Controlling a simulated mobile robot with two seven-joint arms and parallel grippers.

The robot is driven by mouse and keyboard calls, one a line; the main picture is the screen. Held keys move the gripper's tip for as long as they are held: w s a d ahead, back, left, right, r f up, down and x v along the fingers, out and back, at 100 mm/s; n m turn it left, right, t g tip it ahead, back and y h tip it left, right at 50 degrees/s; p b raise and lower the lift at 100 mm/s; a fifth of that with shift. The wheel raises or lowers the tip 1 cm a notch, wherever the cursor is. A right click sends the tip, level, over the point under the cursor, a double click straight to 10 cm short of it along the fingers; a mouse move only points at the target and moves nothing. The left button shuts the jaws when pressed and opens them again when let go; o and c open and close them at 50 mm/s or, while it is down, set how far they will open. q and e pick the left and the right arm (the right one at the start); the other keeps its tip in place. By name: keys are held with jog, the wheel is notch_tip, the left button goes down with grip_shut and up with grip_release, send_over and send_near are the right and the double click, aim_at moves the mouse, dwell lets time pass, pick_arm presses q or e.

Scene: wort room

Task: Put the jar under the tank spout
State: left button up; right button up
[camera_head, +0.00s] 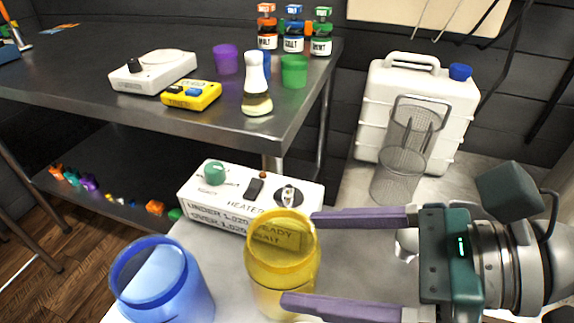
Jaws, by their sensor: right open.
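A see-through yellow jar (262,268) stands upright and open-topped on the pale surface in front. A similar blue jar (160,285) stands to its left. I cannot tell which jar the task means. My right gripper (298,258) comes in from the right with its purple fingers apart. The fingertips reach the yellow jar's right side, one toward the back and one toward the front; I cannot tell whether they touch it. A white tank (374,100) with a blue cap stands at the back right. I see no clear spout. My left gripper is not in view.
A wire mesh basket (402,165) stands before the tank. The dark metal table (120,118) at back left holds a scale, a yellow timer, a flask, coloured cups and labelled bottles.

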jog(key=x, duration=0.3)
jog(key=shift+a, duration=0.1)
jog(key=shift+c, duration=0.4)
jog(key=shift+r, duration=0.15)
jog(key=c, duration=1.3)
